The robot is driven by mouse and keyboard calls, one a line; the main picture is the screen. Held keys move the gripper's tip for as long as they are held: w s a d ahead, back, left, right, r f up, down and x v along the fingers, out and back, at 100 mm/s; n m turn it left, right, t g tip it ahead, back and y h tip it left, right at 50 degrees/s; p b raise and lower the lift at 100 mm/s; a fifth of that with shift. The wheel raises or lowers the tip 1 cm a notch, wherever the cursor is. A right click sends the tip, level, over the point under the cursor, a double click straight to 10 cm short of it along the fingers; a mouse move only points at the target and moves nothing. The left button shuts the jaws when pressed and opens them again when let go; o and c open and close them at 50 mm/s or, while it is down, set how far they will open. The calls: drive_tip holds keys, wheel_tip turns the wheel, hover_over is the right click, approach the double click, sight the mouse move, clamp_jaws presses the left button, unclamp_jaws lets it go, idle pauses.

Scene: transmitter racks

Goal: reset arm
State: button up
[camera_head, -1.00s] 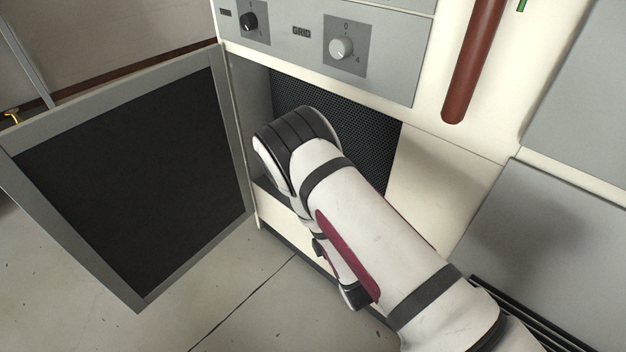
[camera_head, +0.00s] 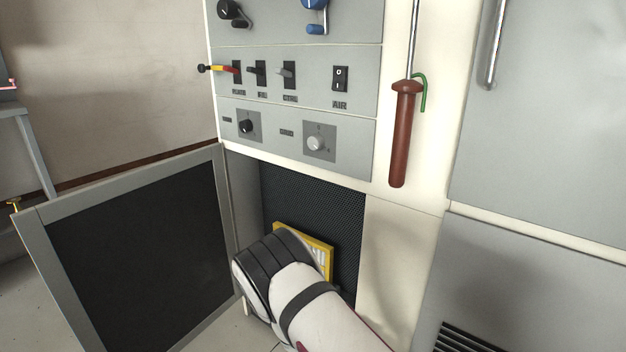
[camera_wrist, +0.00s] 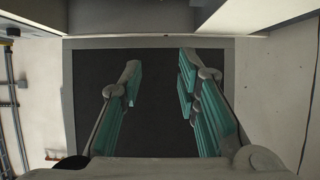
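My arm (camera_head: 313,305) reaches up from the bottom of the head view, in front of the open lower compartment of the rack. Its end is hidden there behind my own wrist links. In the wrist view my gripper (camera_wrist: 160,78) is open, its teal-padded fingers wide apart with nothing between them. Beyond the fingers is a dark panel with a grey frame (camera_wrist: 235,75); it looks like the open door.
The compartment door (camera_head: 140,245) stands swung open to the left. A yellow-framed item (camera_head: 322,247) is in the compartment against dark mesh (camera_head: 325,210), partly hidden by my arm. Knobs and switches (camera_head: 290,75) are above. A brown-handled rod (camera_head: 403,140) hangs at right.

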drive_tip(key=w+d+r+m+g+h, duration=0.3)
drive_tip(key=w+d+r+m+h, duration=0.25)
drive_tip(key=r+m, duration=0.35)
drive_tip(key=s+d+r+m+g, duration=0.4)
drive_tip(key=d+r+m, duration=0.15)
drive_tip(key=r, duration=0.45)
drive_tip(key=s+d+r+m+g+h, duration=0.1)
drive_tip(key=s+d+r+m+g, duration=0.3)
drive_tip(key=s, duration=1)
drive_tip(key=s+d+r+m+g+h+p, duration=0.15)
drive_tip(key=s+d+r, duration=0.3)
drive_tip(key=s, duration=0.85)
drive_tip(key=s+d+r+m+g, duration=0.3)
drive_tip(key=s+r+m, duration=0.15)
drive_tip(key=s, duration=0.95)
wheel_tip(320, 180, up, 40)
drive_tip(key=n+t+p, duration=0.1)
drive_tip(key=t+p, duration=0.2)
drive_tip(key=p, duration=3.5)
drive_tip(key=shift+w+r+t, duration=0.2)
drive_tip(key=shift+w+t, duration=0.15)
